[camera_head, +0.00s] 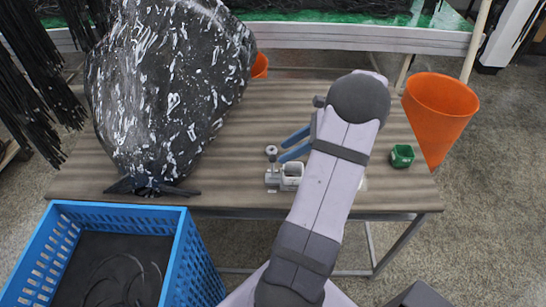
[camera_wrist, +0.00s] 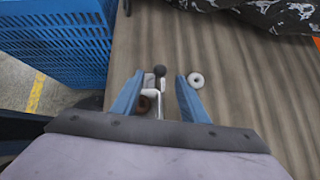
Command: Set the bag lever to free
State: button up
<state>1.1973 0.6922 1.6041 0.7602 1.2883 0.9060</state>
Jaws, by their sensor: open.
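A small pale metal device (camera_head: 286,177) stands on the table near its front edge. My gripper (camera_head: 283,150) has two blue fingers, open and empty. A large black bag-like bundle with white marks (camera_head: 165,85) stands left of the device. My arm hides part of the table to the right.
A white ring-shaped piece (camera_head: 271,150) lies beside the device. A blue crate (camera_head: 185,260) stands at front left. An orange funnel (camera_head: 440,100) and a small green box (camera_head: 402,156) are at right. Black hoses (camera_head: 35,80) hang at left. Bare table lies behind the device.

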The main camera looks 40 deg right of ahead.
aim_at(276, 157)
jog(key=shift+p+x, duration=0.35)
jog(key=shift+x, duration=3.05)
grip_shut()
